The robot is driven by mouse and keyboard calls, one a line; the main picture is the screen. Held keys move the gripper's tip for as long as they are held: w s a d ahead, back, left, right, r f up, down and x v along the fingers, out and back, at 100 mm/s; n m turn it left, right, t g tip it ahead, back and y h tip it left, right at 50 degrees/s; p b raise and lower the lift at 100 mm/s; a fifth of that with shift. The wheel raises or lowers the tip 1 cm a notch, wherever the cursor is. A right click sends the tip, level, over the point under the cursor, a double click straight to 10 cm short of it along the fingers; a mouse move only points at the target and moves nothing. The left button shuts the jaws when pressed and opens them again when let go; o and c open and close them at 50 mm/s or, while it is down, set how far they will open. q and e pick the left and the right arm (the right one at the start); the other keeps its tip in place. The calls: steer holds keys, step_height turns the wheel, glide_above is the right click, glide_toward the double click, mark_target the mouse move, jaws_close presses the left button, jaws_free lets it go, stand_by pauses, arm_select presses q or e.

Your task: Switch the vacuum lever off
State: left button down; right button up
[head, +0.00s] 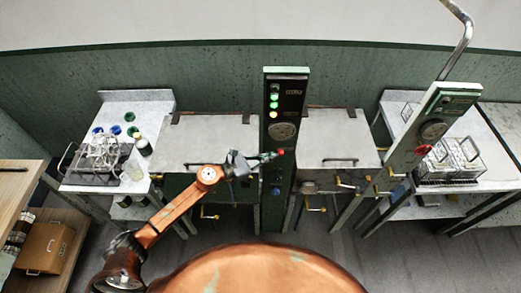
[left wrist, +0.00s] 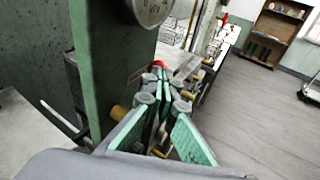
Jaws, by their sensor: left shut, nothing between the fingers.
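A narrow green and black control post (head: 287,85) stands in the middle of the head view. A small red-tipped part (head: 281,151), which looks like the vacuum lever, is on its front below the round gauge (head: 282,131). My left gripper (head: 270,156) is shut and empty, with its fingertips close beside the red part. In the left wrist view the shut green-padded fingers (left wrist: 158,82) point at the post, and a red tip (left wrist: 158,63) shows just beyond them. Whether they touch, and the lever's position, I cannot tell. My right gripper is not in view.
Lidded grey basins (head: 208,142) and (head: 338,135) flank the post, with yellow-handled valves (head: 345,184) below. A second post with a red knob (head: 423,149) stands at right. Side tables hold wire racks (head: 455,160), bottles and blue and green caps. The grey floor (head: 420,245) in front is open.

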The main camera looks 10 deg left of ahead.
arm_select(q)
steer(key=d+f+y, duration=0.1)
steer(key=d+f, duration=0.3)
steer(key=d, duration=0.2)
steer(key=shift+w+d+f+m+g+b, duration=0.15)
steer(key=shift+w+d+m+g+b, duration=0.2)
steer(key=shift+w+b, duration=0.1)
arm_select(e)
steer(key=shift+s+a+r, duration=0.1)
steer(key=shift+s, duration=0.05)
arm_select(q)
steer(key=shift+d+f, duration=0.1)
steer(key=shift+f, duration=0.05)
stand_by(0.7)
steer(key=s+a+r+p, duration=0.3)
steer(key=s+r+p, duration=0.4)
steer(key=r+p, duration=0.2)
step_height(320, 180, up, 3)
steer(key=shift+a+f, duration=0.2)
steer(key=shift+a, duration=0.1)
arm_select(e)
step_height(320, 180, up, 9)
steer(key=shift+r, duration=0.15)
